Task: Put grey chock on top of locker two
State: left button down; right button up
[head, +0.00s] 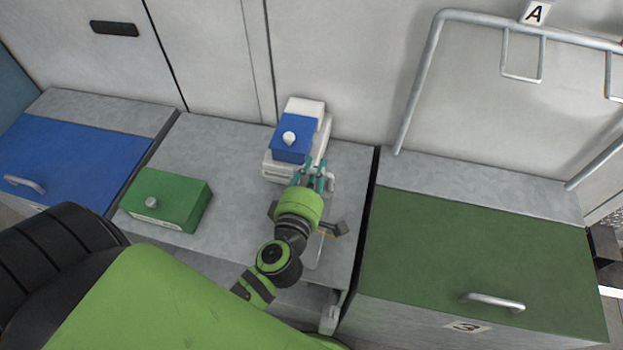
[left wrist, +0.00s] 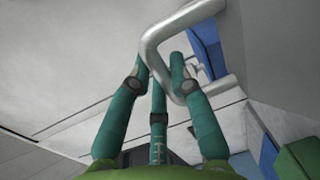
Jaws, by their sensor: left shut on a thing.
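My left gripper (head: 312,178) is over the right part of the bare grey top of the middle locker (head: 228,232), which stands between the blue-lidded and green-lidded lockers. Its teal fingers are shut on a pale grey bent bar, seen between them in the left wrist view (left wrist: 178,85). A pale piece (head: 331,180) shows beside the fingers in the head view. I cannot tell whether the bar belongs to the grey chock; no chock is clearly recognisable, and my arm hides part of this area. No number two is readable. My right gripper is not in view.
A white-and-blue box (head: 291,138) stands just beyond my gripper. A green box (head: 166,199) sits at the left of the middle top. The blue lid (head: 65,158) and green lid (head: 480,255), marked 3 below, flank it. A pipe rail (head: 415,85) rises behind right.

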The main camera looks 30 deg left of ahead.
pick_arm(q)
jog(key=shift+a, duration=0.2)
jog(key=shift+f+b, duration=0.3)
jog(key=shift+f, duration=0.15)
notch_tip(320, 180, down, 3)
jog(key=shift+f+b, duration=0.1)
jog(key=shift+b, duration=0.8)
jog(key=c, duration=1.1)
grip_release()
jog(key=shift+f, duration=0.15)
jog(key=shift+c, duration=0.2)
jog(key=shift+s, duration=0.1)
